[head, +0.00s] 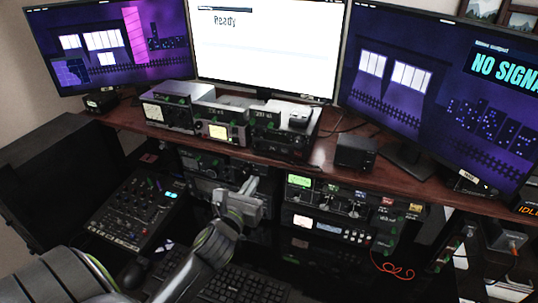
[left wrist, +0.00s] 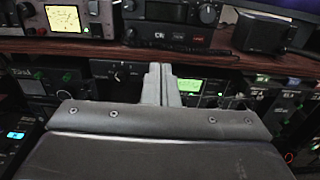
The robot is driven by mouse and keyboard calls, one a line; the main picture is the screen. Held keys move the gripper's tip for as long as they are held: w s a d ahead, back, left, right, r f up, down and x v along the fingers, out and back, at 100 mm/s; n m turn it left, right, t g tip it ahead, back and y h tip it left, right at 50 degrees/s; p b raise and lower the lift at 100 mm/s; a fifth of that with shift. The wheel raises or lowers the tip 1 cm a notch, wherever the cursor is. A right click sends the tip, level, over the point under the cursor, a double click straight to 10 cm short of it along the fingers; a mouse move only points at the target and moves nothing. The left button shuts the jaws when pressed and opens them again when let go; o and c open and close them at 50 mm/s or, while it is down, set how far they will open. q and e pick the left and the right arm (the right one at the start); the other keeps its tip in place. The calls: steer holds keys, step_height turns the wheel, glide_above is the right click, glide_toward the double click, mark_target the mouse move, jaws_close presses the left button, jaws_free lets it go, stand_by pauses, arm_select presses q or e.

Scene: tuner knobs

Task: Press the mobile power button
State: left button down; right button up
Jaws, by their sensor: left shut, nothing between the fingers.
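My left gripper (head: 252,186) is shut and empty, held in front of the radio gear under the wooden shelf. Its closed fingers also show in the left wrist view (left wrist: 160,76), pointing at the lower rack. A radio with a green display (head: 300,181) is just right of the fingers, and its display also shows in the left wrist view (left wrist: 192,86). Below it is a unit with a pale blue display (head: 327,228). I cannot tell which device is the mobile or pick out its power button. My right gripper is not in view.
Several radios, one with a yellow screen (head: 218,132), stand on the wooden shelf (head: 315,163). A mixer (head: 135,212) is at left. A keyboard (head: 240,285) and mouse (head: 133,274) are in front. A black speaker (head: 355,152) and monitors stand behind.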

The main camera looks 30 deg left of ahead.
mark_target(273, 149)
arm_select(q)
steer(key=p+x, duration=0.2)
steer(key=x, duration=1.1)
steer(key=shift+a+f, duration=0.1)
steer(key=shift+p, duration=0.3)
